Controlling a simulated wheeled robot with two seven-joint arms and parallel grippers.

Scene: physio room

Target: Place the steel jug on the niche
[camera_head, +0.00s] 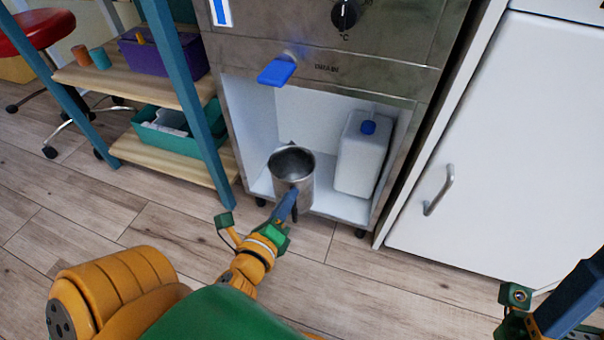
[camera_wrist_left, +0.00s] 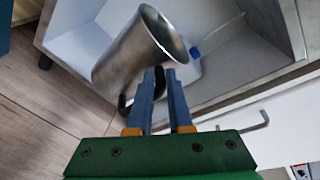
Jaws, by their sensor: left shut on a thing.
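The steel jug (camera_head: 298,167) is a grey metal, open-topped vessel at the front of the niche (camera_head: 262,186), a white-lined open compartment low in the steel cabinet. My left gripper (camera_head: 287,203) is shut on the jug's dark handle. In the left wrist view the jug (camera_wrist_left: 132,55) is just beyond the fingers (camera_wrist_left: 158,80), with part of the handle showing beside them. The jug looks upright in the head view. I cannot tell whether its base touches the niche floor. My right gripper (camera_head: 548,322) is only partly in view at the lower right corner.
A white canister (camera_head: 360,155) with a blue cap stands at the right inside the niche. A blue tap lever (camera_head: 277,71) juts out above the opening. A shelf rack (camera_head: 185,95) stands to the left, and a white door (camera_head: 510,140) is to the right.

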